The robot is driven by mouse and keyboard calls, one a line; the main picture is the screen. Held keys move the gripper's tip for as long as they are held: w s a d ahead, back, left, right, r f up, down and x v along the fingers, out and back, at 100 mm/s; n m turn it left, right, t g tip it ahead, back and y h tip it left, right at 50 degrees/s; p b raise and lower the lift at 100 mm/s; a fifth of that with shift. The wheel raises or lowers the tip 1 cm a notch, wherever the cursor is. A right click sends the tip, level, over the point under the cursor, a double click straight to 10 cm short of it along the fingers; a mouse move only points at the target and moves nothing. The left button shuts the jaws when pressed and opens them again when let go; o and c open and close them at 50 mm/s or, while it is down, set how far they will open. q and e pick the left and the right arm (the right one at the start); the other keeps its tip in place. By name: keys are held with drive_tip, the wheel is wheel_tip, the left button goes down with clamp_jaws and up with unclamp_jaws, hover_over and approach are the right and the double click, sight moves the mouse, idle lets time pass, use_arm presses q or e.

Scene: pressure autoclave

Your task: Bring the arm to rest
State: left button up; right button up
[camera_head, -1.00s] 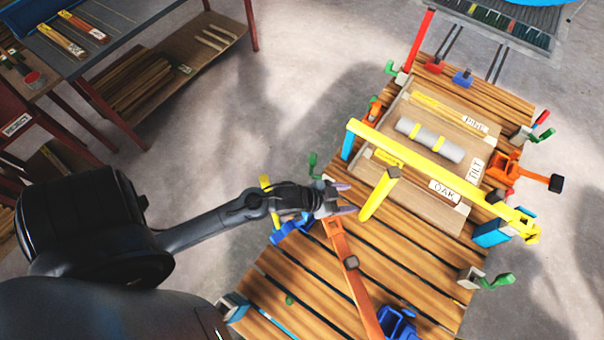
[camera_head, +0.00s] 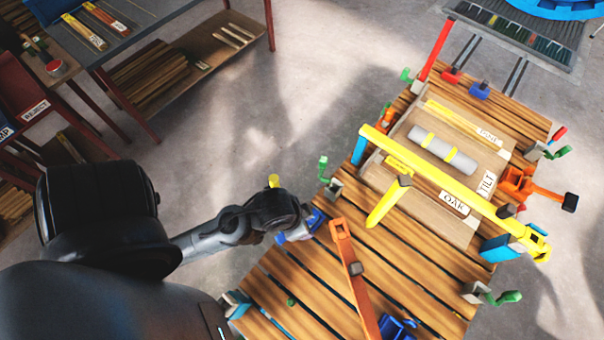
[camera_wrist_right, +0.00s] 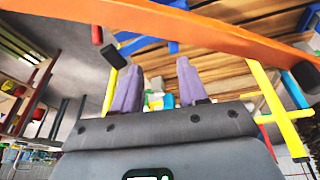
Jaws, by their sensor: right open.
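In the right wrist view, my right gripper (camera_wrist_right: 156,75) is open, its two purple fingers apart with nothing held between them. An orange bar (camera_wrist_right: 190,28) crosses close in front of that camera, above the fingers in the picture. In the head view, one dark arm of mine reaches from the lower left to the near left edge of a slatted wooden table (camera_head: 290,275). No second arm shows in the head view.
Coloured clamps line the table edges. A red-framed shelf (camera_head: 140,125) stands at upper left. Bare floor (camera_head: 235,125) lies between shelf and table.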

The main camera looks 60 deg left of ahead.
wheel_tip(320, 180, up, 20)
drive_tip(key=p, duration=2)
drive_tip(key=shift+a, duration=0.1)
